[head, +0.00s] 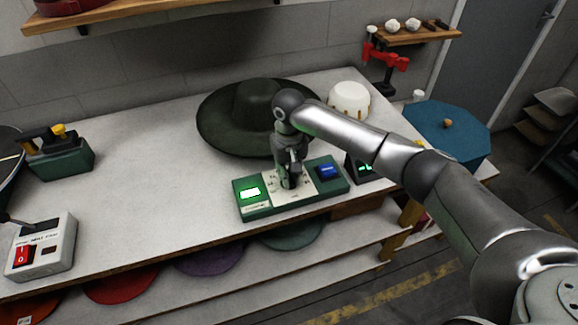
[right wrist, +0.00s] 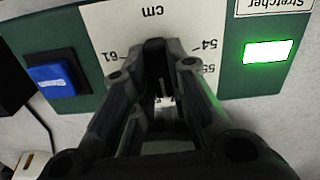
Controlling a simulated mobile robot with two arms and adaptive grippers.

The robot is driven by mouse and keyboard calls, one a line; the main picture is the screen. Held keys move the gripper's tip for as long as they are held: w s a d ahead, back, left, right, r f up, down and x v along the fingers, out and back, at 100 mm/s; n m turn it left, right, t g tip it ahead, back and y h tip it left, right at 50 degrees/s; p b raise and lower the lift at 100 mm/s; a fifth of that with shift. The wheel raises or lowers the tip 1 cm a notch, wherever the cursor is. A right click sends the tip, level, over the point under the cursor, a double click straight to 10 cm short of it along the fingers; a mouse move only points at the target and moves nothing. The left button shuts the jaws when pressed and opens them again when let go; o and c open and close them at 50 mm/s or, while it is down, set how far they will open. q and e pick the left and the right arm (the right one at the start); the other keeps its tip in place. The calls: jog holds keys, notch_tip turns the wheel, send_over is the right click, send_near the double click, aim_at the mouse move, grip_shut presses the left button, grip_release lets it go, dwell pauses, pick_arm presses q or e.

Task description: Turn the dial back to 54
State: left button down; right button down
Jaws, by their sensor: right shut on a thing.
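The green stretcher control box (head: 239,209) lies near the table's front edge in the head view. Its white dial plate (right wrist: 110,18) shows "cm" and the marks 54, 55 and 61, upside down in the right wrist view. My right gripper (head: 289,182) points down over the middle of this plate and is shut on the dial. Its fingers hide most of the dial, so I cannot tell which mark it points at. A lit green display (right wrist: 268,51) and a blue button (right wrist: 56,76) flank the plate. My left gripper is not in view.
A dark wide-brimmed hat (head: 225,125) sits behind the box. A small black unit with green digits (head: 362,168) stands to its right. A white switch box (head: 42,245) and a green box (head: 62,160) stand at left. The table between is clear.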

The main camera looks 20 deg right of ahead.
jog(key=n+p, duration=0.1)
jog(key=n, duration=0.1)
jog(key=n+p, duration=0.2)
jog(key=shift+r+n, duration=0.2)
jog(key=shift+n, duration=0.2)
jog(key=n+p, duration=0.1)
jog(key=n, duration=0.3)
jog(key=shift+f+p, duration=0.1)
jog(key=shift+p, duration=0.3)
jog(key=n, duration=0.6)
jog(key=shift+p, duration=0.4)
jog(key=n, duration=0.5)
jog(key=shift+n, duration=0.3)
jog(key=c, duration=1.4)
grip_release()
jog(key=shift+f, duration=0.1)
notch_tip(320, 180, up, 12)
jog(key=shift+r, duration=0.1)
